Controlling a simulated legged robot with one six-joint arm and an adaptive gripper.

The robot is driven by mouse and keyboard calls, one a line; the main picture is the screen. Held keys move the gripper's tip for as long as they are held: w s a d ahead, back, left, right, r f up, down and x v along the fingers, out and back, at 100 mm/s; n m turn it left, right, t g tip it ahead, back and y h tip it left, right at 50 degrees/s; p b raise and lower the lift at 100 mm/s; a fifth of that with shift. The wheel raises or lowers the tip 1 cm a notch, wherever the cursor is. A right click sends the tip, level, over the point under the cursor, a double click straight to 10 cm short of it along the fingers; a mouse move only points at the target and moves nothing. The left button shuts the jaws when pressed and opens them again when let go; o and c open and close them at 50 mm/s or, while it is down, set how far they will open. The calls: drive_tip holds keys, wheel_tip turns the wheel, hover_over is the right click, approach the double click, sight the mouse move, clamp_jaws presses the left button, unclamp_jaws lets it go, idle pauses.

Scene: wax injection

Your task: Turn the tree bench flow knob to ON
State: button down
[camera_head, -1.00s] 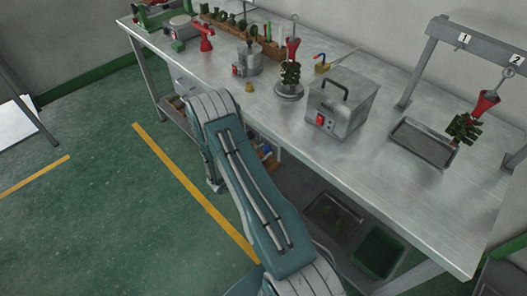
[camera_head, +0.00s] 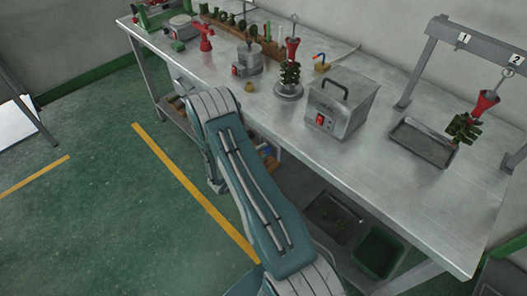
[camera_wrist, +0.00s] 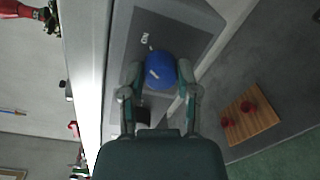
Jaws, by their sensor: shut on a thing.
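The flow knob (camera_wrist: 163,67) is a round blue knob on a grey panel (camera_wrist: 120,45) in the wrist view. A white ON label is printed on the panel just above it. A short white mark shows on the knob's left part, and it does not clearly line up with the label. My gripper (camera_wrist: 160,84) has one finger on each side of the knob and is shut on it. In the head view my arm reaches down beside the bench's front edge, and my gripper and the knob are hidden there.
A wooden board (camera_wrist: 252,112) with red pieces lies at the right in the wrist view.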

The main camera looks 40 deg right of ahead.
drive_tip(key=shift+f+m, duration=0.1)
drive_tip(key=shift+m, duration=1)
drive_tip(key=shift+c, duration=1.7)
unclamp_jaws()
drive_tip(key=a, duration=1.2)
drive_tip(key=shift+s+r, duration=0.2)
drive_tip(key=shift+s, duration=0.25)
